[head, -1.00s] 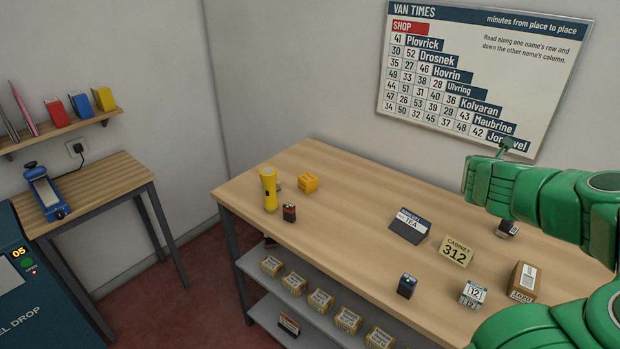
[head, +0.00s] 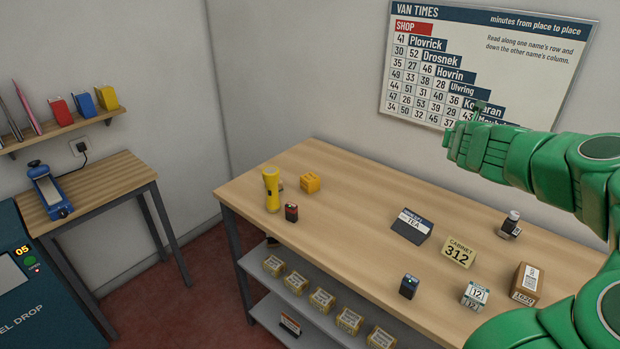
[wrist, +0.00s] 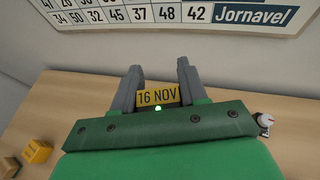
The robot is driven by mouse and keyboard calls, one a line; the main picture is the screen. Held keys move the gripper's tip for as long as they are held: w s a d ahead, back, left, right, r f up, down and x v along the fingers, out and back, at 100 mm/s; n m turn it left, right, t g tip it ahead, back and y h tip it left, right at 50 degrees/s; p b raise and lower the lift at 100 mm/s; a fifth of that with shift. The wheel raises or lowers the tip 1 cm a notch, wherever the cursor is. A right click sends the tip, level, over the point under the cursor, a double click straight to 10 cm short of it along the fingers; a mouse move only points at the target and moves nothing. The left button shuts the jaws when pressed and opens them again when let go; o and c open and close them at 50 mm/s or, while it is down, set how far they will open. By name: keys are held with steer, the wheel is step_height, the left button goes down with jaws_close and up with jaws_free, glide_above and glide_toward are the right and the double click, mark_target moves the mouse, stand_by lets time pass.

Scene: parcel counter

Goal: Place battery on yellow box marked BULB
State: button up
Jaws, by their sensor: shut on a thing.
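My gripper (wrist: 158,82) is shut on a block with a yellow "16 NOV" label (wrist: 158,96) and a small green light, which looks like a battery. It is held up in front of the wall, above the counter's far side. In the head view my green arm hides the held block. A small yellow box (head: 310,182) sits on the counter's far left; it also shows at the left of the wrist view (wrist: 38,152), well apart from my gripper. Its marking is too small to read. A red-topped block (head: 291,213) and a blue-topped block (head: 409,286) stand on the counter.
A yellow torch (head: 271,190) stands upright close left of the yellow box. The counter's middle (head: 350,215) is clear.

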steer(key=w+a+n+g+y, duration=0.15)
steer(key=a+n+y, duration=0.35)
steer(key=a, duration=0.9)
steer(key=w+a+n+y, duration=0.2)
steer(key=a+n+y, duration=0.35)
steer(key=a, duration=0.75)
steer(key=w+a+n+g+y, duration=0.15)
steer(key=a+n+y, duration=0.3)
steer(key=a, duration=0.95)
steer(key=y, duration=0.1)
glide_above(310, 182)
steer(key=a, duration=0.1)
step_height(310, 182, down, 9)
steer(key=shift+t, duration=0.4)
steer(key=shift+w+a+f, duration=0.1)
steer(key=shift+w+f, duration=0.75)
steer(key=shift+f, duration=0.65)
steer(key=shift+w+a+f, duration=0.1)
steer(key=shift+w+f, duration=0.7)
steer(key=shift+f, duration=0.75)
steer(key=shift+w+a+f, duration=0.1)
steer(key=shift+w+f, duration=0.75)
steer(key=shift+f, duration=0.65)
steer(key=shift+f, duration=0.1)
